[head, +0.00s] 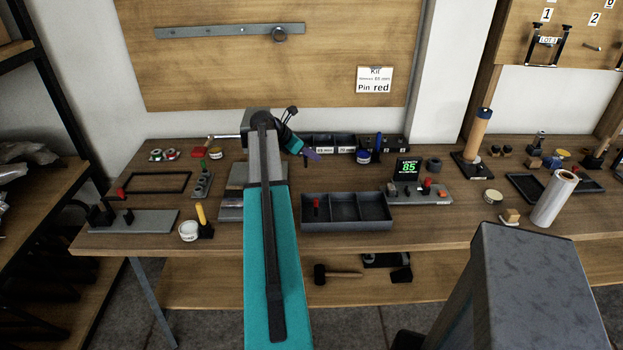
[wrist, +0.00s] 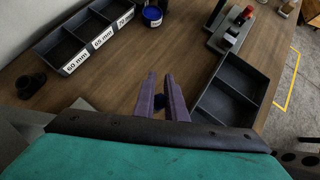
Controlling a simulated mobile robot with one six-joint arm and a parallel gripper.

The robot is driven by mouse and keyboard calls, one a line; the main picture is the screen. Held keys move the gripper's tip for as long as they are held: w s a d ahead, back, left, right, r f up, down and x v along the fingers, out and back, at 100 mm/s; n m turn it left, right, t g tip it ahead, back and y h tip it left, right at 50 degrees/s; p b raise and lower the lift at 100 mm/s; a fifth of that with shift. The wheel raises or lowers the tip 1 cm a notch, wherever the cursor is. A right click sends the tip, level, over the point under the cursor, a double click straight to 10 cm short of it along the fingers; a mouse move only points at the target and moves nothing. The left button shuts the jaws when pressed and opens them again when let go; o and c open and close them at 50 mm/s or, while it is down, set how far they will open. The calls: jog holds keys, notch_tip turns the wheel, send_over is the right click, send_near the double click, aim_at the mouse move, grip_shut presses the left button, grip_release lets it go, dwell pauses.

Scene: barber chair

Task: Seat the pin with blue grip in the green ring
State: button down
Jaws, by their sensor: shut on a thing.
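My gripper (head: 312,154) is over the back middle of the bench, in front of the labelled bins. In the wrist view its two purple fingers (wrist: 160,82) are close together on a small dark blue piece (wrist: 158,101), which looks like the blue grip of the pin. The pin's shaft is hidden. In the head view the held pin cannot be made out. A small grey block (head: 202,185) left of my arm carries a green piece (head: 203,164); it is too small to tell whether this is the green ring. No green ring shows in the wrist view.
A dark three-part tray (head: 347,223) with a red-topped piece (head: 316,204) stands right of my arm. The labelled bins (wrist: 88,41) and a blue jar (wrist: 152,16) are behind. A gauge reading 85 (head: 409,168) stands to the right. Bare bench lies between bins and tray.

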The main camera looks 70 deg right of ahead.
jog(key=shift+f+p, duration=0.6)
jog(key=shift+f, duration=2.8)
jog(key=shift+f, duration=0.1)
jog(key=shift+f+p, duration=0.45)
jog(key=shift+f, duration=1.35)
jog(key=shift+f, duration=0.2)
jog(key=c, duration=1.8)
grip_release()
jog(key=shift+r, duration=0.15)
jog(key=b+v, duration=0.2)
jog(key=v, duration=1)
jog(key=shift+o, duration=0.6)
